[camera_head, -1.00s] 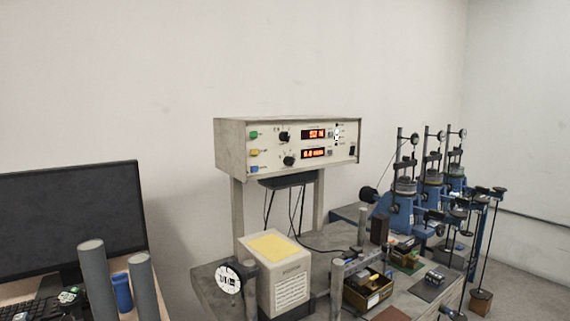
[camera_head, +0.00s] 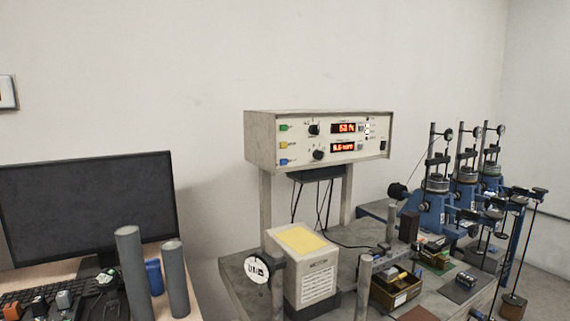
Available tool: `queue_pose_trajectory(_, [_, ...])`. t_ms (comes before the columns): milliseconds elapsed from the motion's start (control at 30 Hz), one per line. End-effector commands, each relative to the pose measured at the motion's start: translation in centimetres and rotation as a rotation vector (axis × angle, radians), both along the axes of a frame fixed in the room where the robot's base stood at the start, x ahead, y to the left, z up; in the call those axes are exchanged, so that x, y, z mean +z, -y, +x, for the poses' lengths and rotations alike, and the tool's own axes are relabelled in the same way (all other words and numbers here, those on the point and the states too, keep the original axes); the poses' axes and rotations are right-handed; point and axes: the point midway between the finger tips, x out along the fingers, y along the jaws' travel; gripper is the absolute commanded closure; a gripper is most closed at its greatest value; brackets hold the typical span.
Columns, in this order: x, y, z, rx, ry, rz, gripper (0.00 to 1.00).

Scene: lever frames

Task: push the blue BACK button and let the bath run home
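The control box (camera_head: 262,149) stands raised on posts above the bench. Its front panel has a green button (camera_head: 283,128), a yellow button (camera_head: 284,145) and a blue button (camera_head: 284,162) in a column at its left side. The blue one is lowest; its lettering is too small to read. Two knobs and two lit red displays (camera_head: 343,128) are to the right of the buttons. I cannot pick out a bath under that name. My gripper is not in view.
A monitor (camera_head: 85,205) and keyboard stand on a desk at the left, with grey upright cylinders (camera_head: 132,272) in front. A yellow-topped box (camera_head: 318,285) and a round dial (camera_head: 257,269) are below the control box. Blue load frames (camera_head: 437,208) with hanging weights fill the right.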

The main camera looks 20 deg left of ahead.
Motion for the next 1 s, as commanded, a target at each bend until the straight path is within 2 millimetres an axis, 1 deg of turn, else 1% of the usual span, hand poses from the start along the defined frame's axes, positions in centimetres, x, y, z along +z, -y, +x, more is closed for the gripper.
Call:
queue_pose_trajectory(33, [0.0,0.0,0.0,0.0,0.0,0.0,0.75])
queue_pose_trajectory(133, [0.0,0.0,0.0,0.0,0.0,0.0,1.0])
queue_pose_trajectory(1000, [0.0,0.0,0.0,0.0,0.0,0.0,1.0])
